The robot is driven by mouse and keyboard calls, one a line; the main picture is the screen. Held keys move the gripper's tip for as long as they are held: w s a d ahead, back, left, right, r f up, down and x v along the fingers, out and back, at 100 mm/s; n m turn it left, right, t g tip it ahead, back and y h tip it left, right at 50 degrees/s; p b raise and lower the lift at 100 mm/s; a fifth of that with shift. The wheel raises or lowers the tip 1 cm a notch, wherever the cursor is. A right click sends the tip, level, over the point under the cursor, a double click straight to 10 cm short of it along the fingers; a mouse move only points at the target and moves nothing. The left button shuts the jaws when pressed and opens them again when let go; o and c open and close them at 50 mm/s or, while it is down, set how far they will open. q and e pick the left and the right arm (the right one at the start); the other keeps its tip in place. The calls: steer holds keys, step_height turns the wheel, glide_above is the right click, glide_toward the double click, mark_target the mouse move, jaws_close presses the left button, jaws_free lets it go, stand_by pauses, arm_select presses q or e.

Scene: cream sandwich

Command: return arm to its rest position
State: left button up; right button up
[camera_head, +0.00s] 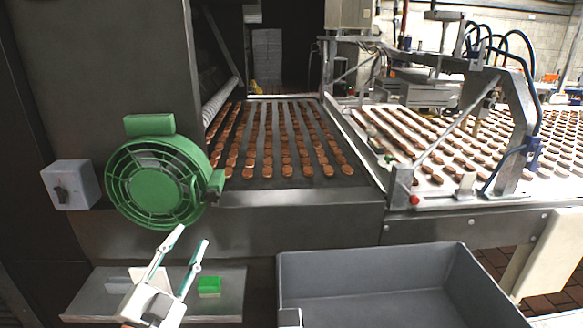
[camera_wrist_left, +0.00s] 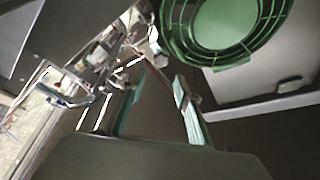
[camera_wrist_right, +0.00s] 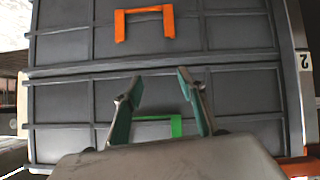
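My left gripper (camera_head: 191,237) is low at the left in the head view, pointing up in front of the machine, with its fingers apart and nothing between them. The left wrist view also shows its fingers (camera_wrist_left: 160,80) spread and empty. My right gripper (camera_wrist_right: 158,82) shows only in its own wrist view. Its fingers are apart and empty, in front of grey crates (camera_wrist_right: 225,35). My right arm is not seen in the head view.
A green round fan (camera_head: 150,183) and a grey switch box (camera_head: 70,185) are close beyond the left gripper. A shelf (camera_head: 228,300) bears a green block (camera_head: 209,286). A grey bin (camera_head: 375,256) stands to the right. Rows of biscuits lie on the conveyor (camera_head: 350,180).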

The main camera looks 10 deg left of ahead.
arm_select(q)
steer(key=s+d+f+n+g, duration=0.2)
steer(key=d+f+g, duration=0.1)
steer(key=f, duration=0.8)
steer(key=s+d+f+n+g, duration=0.1)
steer(key=s+d+f+g, duration=0.1)
steer(key=f, duration=0.8)
steer(key=s+d+f+n+g+h, duration=0.1)
steer(key=s+d+f+g, duration=0.1)
steer(key=s+f, duration=0.3)
steer(key=s+d+f+n+g+h, duration=0.1)
steer(key=s+d+f+g, duration=0.2)
steer(key=f, duration=0.9)
steer(key=s+d, duration=0.1)
steer(key=s, duration=0.2)
